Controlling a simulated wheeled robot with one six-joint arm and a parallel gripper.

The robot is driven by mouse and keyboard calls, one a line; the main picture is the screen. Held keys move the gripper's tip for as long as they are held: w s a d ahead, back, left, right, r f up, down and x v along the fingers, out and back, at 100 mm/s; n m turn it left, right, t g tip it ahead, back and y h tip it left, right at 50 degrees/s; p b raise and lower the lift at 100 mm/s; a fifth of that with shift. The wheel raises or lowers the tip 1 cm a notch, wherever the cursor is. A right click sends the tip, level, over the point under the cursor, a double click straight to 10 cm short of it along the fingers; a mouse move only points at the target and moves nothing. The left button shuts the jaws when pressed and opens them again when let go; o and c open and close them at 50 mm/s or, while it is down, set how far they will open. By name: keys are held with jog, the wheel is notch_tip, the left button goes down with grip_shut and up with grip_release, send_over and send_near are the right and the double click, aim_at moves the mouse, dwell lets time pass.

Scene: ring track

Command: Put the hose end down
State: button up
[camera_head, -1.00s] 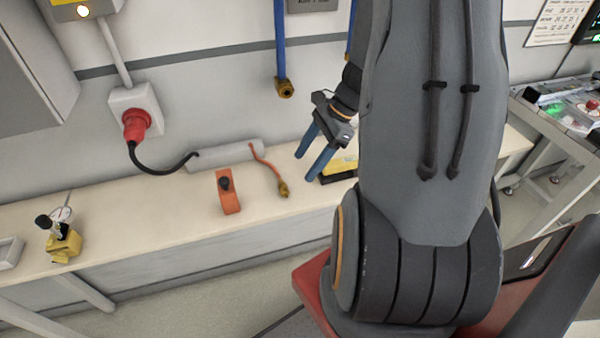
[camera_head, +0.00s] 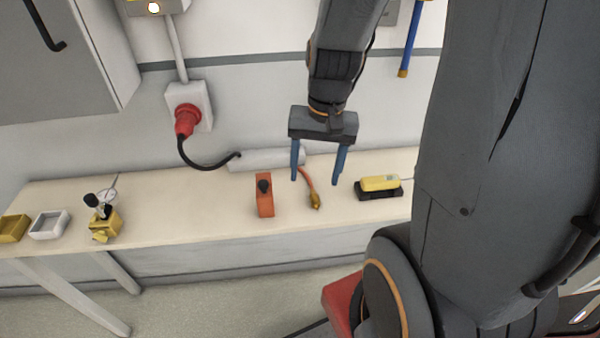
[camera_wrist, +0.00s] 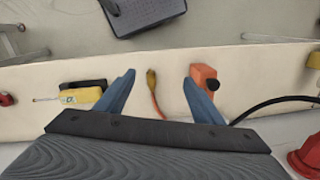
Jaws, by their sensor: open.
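The hose end is a brass fitting (camera_head: 315,201) on a short orange hose (camera_head: 308,178). It lies on the pale bench (camera_head: 220,228), and the wrist view also shows the fitting (camera_wrist: 151,78). My gripper (camera_head: 317,181) points down above the bench with its blue fingers spread and nothing between them. In the wrist view the fitting appears between the fingers of my gripper (camera_wrist: 159,77), apart from both.
An orange block (camera_head: 265,203) with a black knob stands left of the hose. A yellow device (camera_head: 380,183) sits on a black holder to its right. A gauge on a yellow base (camera_head: 104,222) is farther left.

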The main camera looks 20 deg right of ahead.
jog(key=a+n, duration=0.1)
jog(key=n, duration=0.1)
jog(key=a+r+n, duration=0.1)
jog(key=a, duration=0.1)
jog(key=a+n+t+h, duration=0.1)
jog(key=n, duration=0.1)
jog(key=shift+s+a+r+n, duration=0.15)
jog(key=shift+s+a+n, duration=0.15)
jog(key=shift+s, duration=0.1)
jog(key=shift+c, duration=0.2)
